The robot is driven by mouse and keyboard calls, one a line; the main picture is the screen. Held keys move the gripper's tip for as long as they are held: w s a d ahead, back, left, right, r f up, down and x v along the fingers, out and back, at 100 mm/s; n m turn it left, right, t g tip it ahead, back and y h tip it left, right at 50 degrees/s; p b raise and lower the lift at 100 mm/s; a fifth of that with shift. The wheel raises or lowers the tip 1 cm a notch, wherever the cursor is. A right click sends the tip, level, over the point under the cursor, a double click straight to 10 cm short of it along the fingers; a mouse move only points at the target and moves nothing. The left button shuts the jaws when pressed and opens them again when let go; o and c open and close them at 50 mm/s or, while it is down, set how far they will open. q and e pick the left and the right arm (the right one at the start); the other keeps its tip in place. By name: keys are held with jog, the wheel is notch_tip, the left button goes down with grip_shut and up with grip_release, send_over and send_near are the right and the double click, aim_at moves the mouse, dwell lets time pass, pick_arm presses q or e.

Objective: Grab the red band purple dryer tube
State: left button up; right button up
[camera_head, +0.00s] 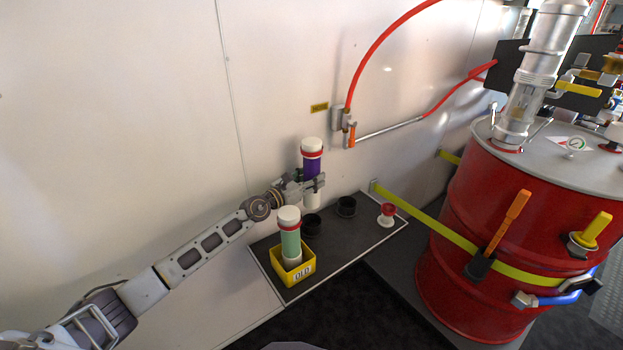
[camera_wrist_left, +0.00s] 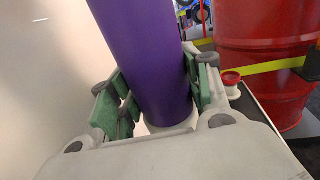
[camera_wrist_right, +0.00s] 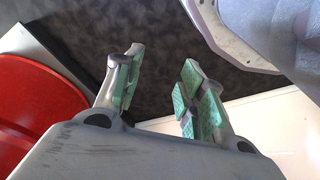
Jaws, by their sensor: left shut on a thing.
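The purple dryer tube (camera_head: 311,165) has a white cap and a red band near its top, and it stands upright above the dark shelf. My left gripper (camera_head: 312,184) is shut around its lower purple part; in the left wrist view the purple tube (camera_wrist_left: 148,60) fills the space between the green finger pads. The tube's white lower end shows below the fingers. I cannot tell for sure whether it touches the shelf. My right gripper (camera_wrist_right: 158,92) shows only in the right wrist view, open and empty, with dark floor beyond it.
A green tube (camera_head: 290,238) with a white cap stands in a yellow box (camera_head: 308,270) marked OLD. Two black round holders (camera_head: 346,206) and a red-and-white cap (camera_head: 387,214) are on the dark shelf (camera_head: 345,241). A red drum (camera_head: 460,230) stands at right, the white wall behind.

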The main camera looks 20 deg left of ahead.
aim_at(312, 141)
pick_arm(q)
notch_tip(312, 141, up, 4)
jog(key=p, duration=0.3)
notch_tip(312, 141, up, 3)
jog(key=p, duration=0.3)
jog(key=shift+r, duration=0.2)
pick_arm(e)
jog(key=s+d+f, duration=0.3)
jog(key=f, duration=0.5)
jog(key=s+d+f, duration=0.3)
jog(key=f, duration=0.4)
pick_arm(q)
notch_tip(312, 141, up, 8)
jog(key=p, duration=0.5)
jog(key=shift+r+p, duration=0.2)
jog(key=shift+p, duration=0.15)
pick_arm(e)
jog(key=s+d+f+h, duration=0.1)
jog(key=s+d+f, duration=0.1)
jog(key=s+d, duration=0.4)
jog(key=s, duration=0.4)
jog(key=shift+s+d+f, duration=0.15)
jog(key=shift+d+f, duration=0.1)
